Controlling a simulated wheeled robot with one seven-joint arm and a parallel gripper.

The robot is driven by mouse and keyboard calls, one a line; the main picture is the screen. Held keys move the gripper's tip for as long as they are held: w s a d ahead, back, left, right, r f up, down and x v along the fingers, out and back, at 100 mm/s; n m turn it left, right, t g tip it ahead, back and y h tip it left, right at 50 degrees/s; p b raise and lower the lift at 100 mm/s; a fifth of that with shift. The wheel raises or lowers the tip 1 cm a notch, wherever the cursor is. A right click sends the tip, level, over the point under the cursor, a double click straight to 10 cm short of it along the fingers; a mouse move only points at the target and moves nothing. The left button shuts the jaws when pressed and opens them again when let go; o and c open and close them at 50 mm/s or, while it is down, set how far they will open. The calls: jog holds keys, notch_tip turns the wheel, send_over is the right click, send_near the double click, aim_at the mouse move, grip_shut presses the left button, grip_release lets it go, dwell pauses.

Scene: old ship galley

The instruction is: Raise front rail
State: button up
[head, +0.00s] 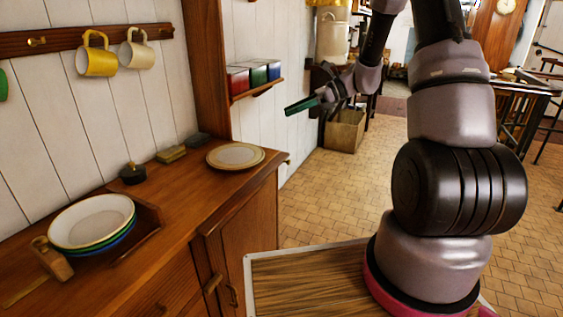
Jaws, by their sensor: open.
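No separate part stands out clearly as the front rail in the head view. A wooden holder (150,237) with low raised sides stands on the counter (185,210) around a stack of plates (92,220). A wooden block (50,260) sits at its left front. The wall shelf (262,88) has a thin front edge below several small boxes. My gripper (298,106) is in the air right of and below this shelf, beyond the counter's right end. It is open, seen small and side-on, and touches nothing that I can see.
A cream plate (235,156) lies near the counter's right end. A dark round pot (133,173) and small blocks (171,154) stand along the wall. Yellow (96,62) and cream (136,56) mugs hang above. A crate (345,131) stands on the open tiled floor.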

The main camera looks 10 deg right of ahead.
jog(key=w+d+f+m+t+y, duration=0.1)
jog(key=w+f+m+t, duration=0.1)
jog(key=w+f+m, duration=0.3)
jog(key=w+d+f+m+t+y, duration=0.1)
jog(key=w+d+f+m+t, duration=0.1)
jog(key=f, duration=0.5)
jog(key=m+t, duration=0.5)
jog(key=m, duration=0.4)
send_near(282, 159)
jog(key=shift+h, duration=0.3)
jog(key=x, duration=1)
jog(key=shift+a+f, duration=0.15)
grip_shut()
